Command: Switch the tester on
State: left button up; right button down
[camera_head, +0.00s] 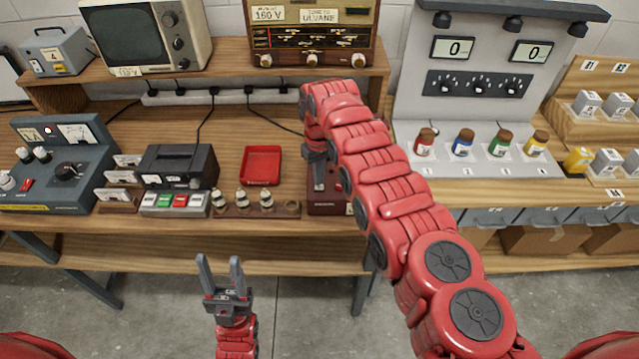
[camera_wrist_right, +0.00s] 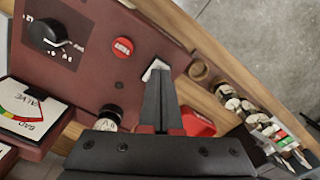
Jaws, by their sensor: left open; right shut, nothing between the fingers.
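The tester is a dark red box (camera_head: 324,208) on the left bench, mostly hidden behind my right arm in the head view. The wrist view shows its panel (camera_wrist_right: 95,85), with a black dial (camera_wrist_right: 43,35), a red button (camera_wrist_right: 122,47), a "BAD VALVE" meter (camera_wrist_right: 32,112) and a small white switch (camera_wrist_right: 155,69). My right gripper (camera_wrist_right: 160,84) is shut and empty, its tips at the white switch; contact cannot be told. In the head view it points down at the tester (camera_head: 319,186). My left gripper (camera_head: 220,264) is open and empty, in front of the bench.
A red tray (camera_head: 261,165) and a rack of small valves (camera_head: 245,208) stand left of the tester. A black device with coloured buttons (camera_head: 178,172) is further left. A radio (camera_head: 312,35) stands on the shelf behind. Bottles (camera_head: 463,142) stand on the right-hand unit.

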jog(key=shift+s+f+b, duration=0.1)
jog(key=shift+f+b, duration=0.8)
jog(key=shift+f, duration=0.05)
jog(key=shift+r, duration=0.15)
dwell(0.3)
jog(key=shift+r+p, duration=0.65)
jog(key=shift+p, duration=0.05)
jog(key=shift+r+p, duration=0.9)
jog(key=shift+r, duration=1.85)
jog(key=shift+p, duration=0.35)
